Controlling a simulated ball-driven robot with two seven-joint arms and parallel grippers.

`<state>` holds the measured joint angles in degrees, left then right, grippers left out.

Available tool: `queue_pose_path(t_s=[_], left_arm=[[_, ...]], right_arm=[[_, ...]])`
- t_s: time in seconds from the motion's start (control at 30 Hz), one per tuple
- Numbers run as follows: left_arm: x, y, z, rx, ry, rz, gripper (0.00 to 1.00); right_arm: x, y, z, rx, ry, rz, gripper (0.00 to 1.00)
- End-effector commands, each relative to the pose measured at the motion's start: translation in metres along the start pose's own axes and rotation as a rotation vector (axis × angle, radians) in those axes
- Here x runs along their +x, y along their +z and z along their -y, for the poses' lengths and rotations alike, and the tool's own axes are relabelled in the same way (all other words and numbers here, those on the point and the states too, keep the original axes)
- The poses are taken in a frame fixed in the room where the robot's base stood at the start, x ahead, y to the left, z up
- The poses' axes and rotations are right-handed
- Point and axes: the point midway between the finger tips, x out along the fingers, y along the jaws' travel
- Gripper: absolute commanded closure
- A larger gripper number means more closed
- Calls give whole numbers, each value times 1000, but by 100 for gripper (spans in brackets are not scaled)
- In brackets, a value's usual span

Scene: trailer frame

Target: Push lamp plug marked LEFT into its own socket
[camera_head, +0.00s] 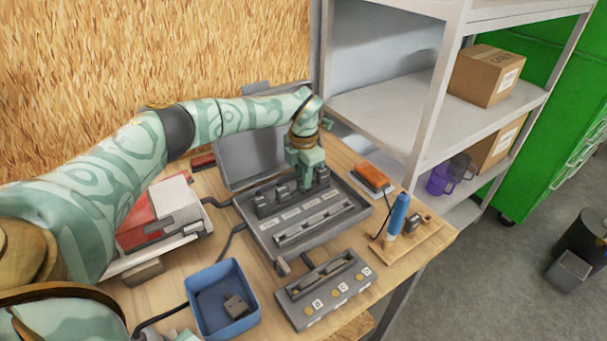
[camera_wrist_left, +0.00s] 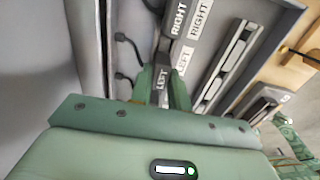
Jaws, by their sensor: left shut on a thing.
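In the head view my left gripper (camera_head: 306,182) reaches down into the back of a grey case (camera_head: 262,241), at a row of dark plugs (camera_head: 264,207). In the left wrist view the fingers of the left gripper (camera_wrist_left: 163,88) are shut on a dark plug marked LEFT (camera_wrist_left: 161,82). A plug marked RIGHT (camera_wrist_left: 178,20) is beside it. White labels reading RIGHT (camera_wrist_left: 200,18) and LEFT (camera_wrist_left: 184,60) lie on the case next to the plugs. A long slotted strip (camera_head: 318,225) runs along the case front. Whether the held plug touches the case is hidden. My right gripper is not in view.
A grey box with lettered tags (camera_head: 323,290) stands in front of the case. A blue bin (camera_head: 222,300) is at front left, a red-and-white device (camera_head: 160,215) at left. A blue-handled tool (camera_head: 397,214) and an orange-topped block (camera_head: 371,178) are at right.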

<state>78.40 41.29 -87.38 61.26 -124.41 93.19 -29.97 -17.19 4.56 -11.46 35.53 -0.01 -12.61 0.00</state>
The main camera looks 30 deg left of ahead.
Motion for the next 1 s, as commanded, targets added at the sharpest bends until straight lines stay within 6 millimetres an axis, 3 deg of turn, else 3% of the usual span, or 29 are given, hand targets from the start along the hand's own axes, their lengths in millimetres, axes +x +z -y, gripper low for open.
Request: queue_pose_path(t_s=[0.2,0.3,0.5,0.53,0.6,1.0], left_arm=[[2,0,0,0,0,-1,92],[2,0,0,0,0,-1,60],[2,0,0,0,0,0,57],[2,0,0,0,0,0,54],[2,0,0,0,0,0,39],[-4,0,0,0,0,1,39]], right_arm=[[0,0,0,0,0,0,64],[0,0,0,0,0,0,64],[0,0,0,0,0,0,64],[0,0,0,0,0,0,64],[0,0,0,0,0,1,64],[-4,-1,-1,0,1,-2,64]])
